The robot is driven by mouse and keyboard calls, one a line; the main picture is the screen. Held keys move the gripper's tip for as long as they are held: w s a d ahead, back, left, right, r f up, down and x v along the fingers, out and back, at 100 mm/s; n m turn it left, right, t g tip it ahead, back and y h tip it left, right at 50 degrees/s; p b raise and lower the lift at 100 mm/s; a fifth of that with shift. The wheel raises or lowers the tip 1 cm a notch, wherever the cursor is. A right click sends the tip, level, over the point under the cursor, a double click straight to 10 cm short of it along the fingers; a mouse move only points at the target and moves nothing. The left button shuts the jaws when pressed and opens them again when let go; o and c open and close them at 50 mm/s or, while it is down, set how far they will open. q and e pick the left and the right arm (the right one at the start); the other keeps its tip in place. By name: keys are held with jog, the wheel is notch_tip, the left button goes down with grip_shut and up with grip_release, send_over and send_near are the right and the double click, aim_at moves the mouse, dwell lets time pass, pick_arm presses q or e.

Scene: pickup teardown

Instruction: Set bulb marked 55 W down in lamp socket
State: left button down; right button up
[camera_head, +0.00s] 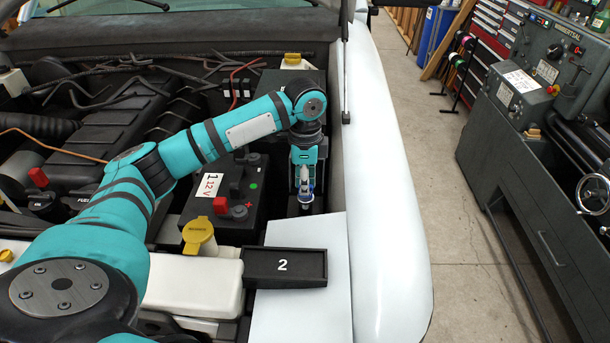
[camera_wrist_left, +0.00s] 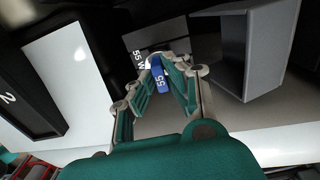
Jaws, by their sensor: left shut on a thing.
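My left gripper (camera_head: 306,188) points down into the engine bay, between the battery and the white fender. In the left wrist view my left gripper (camera_wrist_left: 158,68) is shut on the bulb (camera_wrist_left: 160,80), which shows as a small blue piece marked 55 between the fingertips. In the head view the bulb is too small to read. A dark surface with white lettering 55 W (camera_wrist_left: 138,62) lies just beyond the fingertips. The lamp socket's opening is hidden behind the bulb and fingers, so I cannot tell whether the bulb touches it. My right gripper is not in view.
The black battery (camera_head: 225,185) marked 12 V stands left of the gripper. A black tray marked 2 (camera_head: 285,268) lies in front; it also shows in the left wrist view (camera_wrist_left: 35,95). A grey open box shape (camera_wrist_left: 240,50) is close right of the fingers.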

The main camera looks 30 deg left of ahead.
pick_arm(q)
jog(key=shift+w+f, duration=0.1)
jog(key=shift+f, duration=1.95)
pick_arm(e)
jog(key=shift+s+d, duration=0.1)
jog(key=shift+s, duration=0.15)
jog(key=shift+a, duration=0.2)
pick_arm(q)
jog(key=c, duration=1.2)
grip_release()
jog(key=shift+c, duration=0.2)
jog(key=shift+r, duration=0.3)
notch_tip(320, 180, up, 11)
jog(key=shift+r, duration=0.2)
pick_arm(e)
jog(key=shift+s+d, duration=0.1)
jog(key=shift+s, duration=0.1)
